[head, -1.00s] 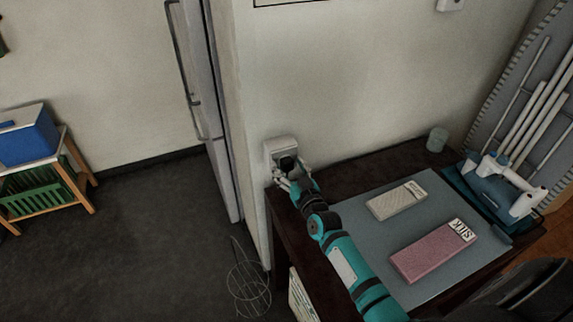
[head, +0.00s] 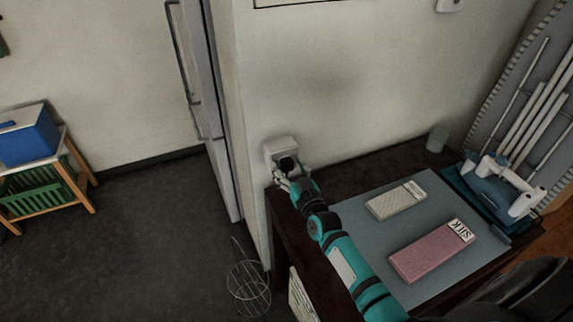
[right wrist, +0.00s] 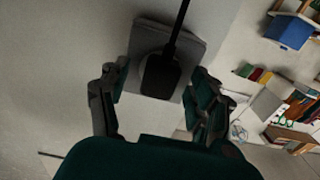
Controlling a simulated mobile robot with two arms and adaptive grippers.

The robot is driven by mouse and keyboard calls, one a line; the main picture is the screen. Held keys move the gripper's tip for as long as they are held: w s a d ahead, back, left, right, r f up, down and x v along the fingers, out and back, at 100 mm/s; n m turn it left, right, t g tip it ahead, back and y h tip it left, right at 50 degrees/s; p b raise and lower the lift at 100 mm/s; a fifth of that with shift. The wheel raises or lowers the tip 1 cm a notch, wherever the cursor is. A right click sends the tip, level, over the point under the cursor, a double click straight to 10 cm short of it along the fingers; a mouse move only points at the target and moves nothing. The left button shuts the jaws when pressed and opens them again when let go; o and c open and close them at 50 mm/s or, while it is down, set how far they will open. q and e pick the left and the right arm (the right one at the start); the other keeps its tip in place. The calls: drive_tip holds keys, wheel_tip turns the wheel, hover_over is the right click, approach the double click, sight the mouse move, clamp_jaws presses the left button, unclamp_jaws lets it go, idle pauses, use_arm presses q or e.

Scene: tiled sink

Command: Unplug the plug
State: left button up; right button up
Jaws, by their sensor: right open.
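The black plug (head: 287,164) sits in the white wall socket (head: 280,145) above the desk's left end. In the right wrist view the black plug (right wrist: 160,76) shows against the light grey socket plate (right wrist: 190,44), with its dark cord running up out of the picture. My right gripper (head: 291,176) is at the socket. Its fingers (right wrist: 157,92) are open, one on each side of the plug, and I see gaps between them and the plug. Contact is not visible. My left gripper is not in view.
A dark desk (head: 345,172) below the socket carries a grey mat (head: 350,222) with a white box (head: 396,200) and a pink box (head: 432,251). A wire basket (head: 248,290) stands on the floor at the left. A wall corner is just left of the socket.

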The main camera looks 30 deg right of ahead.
sight(289, 168)
clamp_jaws()
idle(0.4)
drive_tip(key=shift+s, duration=0.2)
drive_tip(key=shift+s+r+p, duration=0.1)
drive_tip(key=shift+s+p, duration=0.3)
drive_tip(key=shift+s, duration=0.05)
drive_tip(key=shift+s+a+p, duration=0.15)
drive_tip(key=shift+s+p, duration=1.05)
drive_tip(key=shift+s, duration=1.15)
